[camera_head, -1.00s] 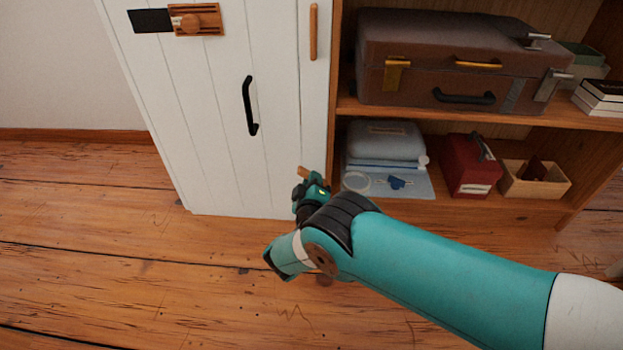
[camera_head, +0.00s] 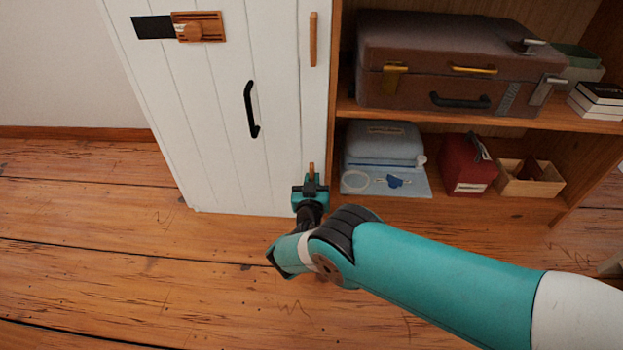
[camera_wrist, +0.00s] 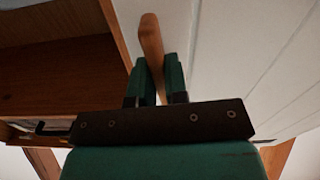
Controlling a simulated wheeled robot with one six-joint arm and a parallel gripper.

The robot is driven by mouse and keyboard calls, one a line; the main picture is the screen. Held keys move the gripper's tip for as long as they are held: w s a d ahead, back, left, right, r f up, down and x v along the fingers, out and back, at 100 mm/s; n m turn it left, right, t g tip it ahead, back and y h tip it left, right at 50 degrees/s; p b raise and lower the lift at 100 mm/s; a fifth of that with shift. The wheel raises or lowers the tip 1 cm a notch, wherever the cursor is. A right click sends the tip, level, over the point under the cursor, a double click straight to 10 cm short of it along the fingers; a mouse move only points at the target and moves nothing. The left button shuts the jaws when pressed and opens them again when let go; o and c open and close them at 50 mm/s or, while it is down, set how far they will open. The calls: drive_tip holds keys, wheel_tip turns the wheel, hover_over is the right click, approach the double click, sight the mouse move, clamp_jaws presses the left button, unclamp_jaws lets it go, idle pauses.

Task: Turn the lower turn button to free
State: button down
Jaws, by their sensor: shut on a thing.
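The lower turn button (camera_head: 311,170) is a small wooden bar low on the right edge of the white plank door (camera_head: 215,130). It stands upright in the head view, with its lower part hidden by my gripper. My gripper (camera_head: 311,182) is at the door's lower right and is shut on this button. In the wrist view the button (camera_wrist: 151,42) passes between the two green fingers (camera_wrist: 156,82), its rounded end sticking out beyond them. The upper turn button (camera_head: 313,40), a longer wooden bar, is also upright at the door's right edge.
To the right, an open shelf holds a brown suitcase (camera_head: 455,62), a blue case (camera_head: 383,143), a red box (camera_head: 468,165) and a wooden bin (camera_head: 530,180). The floor in front is clear.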

drive_tip(key=shift+m, duration=0.6)
drive_tip(key=c, duration=1.1)
unclamp_jaws()
drive_tip(key=shift+c, duration=0.2)
drive_tip(key=s+p, duration=1.2)
drive_tip(key=s, duration=0.5)
drive_tip(key=shift+s+a+p, duration=0.25)
drive_tip(key=shift+p, duration=0.05)
